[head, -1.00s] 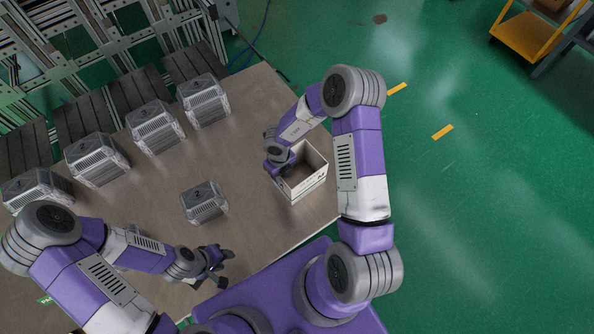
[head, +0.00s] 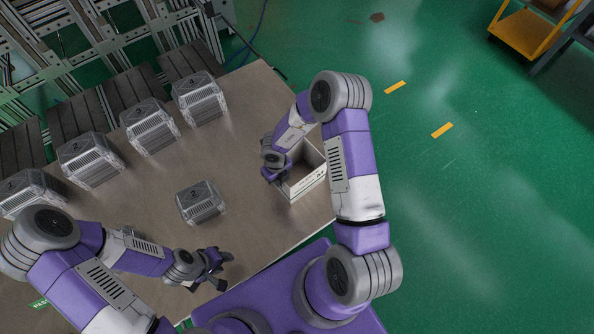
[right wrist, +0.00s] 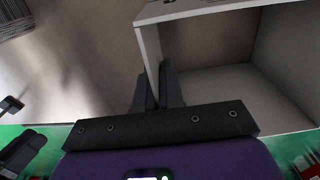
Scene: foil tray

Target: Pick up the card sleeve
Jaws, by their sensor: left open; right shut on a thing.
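The card sleeve (head: 309,182) is a white, open box-like sleeve at the right edge of the table, with dark print on its outside. My right gripper (head: 270,167) is at its left side. In the right wrist view, the fingers (right wrist: 158,86) are closed on the sleeve's thin left wall (right wrist: 148,48), and its grey inside (right wrist: 220,88) lies to their right. I cannot tell whether the sleeve is clear of the table. My left gripper (head: 222,271) is open and empty over the front of the table. A clear-lidded foil tray (head: 201,203) marked 2 stands between the grippers.
Several more lidded trays stand in a row at the back left, one of them here (head: 150,127). Bare brown table (head: 240,120) lies between that row and the sleeve. Dark slatted panels and a metal frame (head: 90,45) are behind. Green floor lies to the right.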

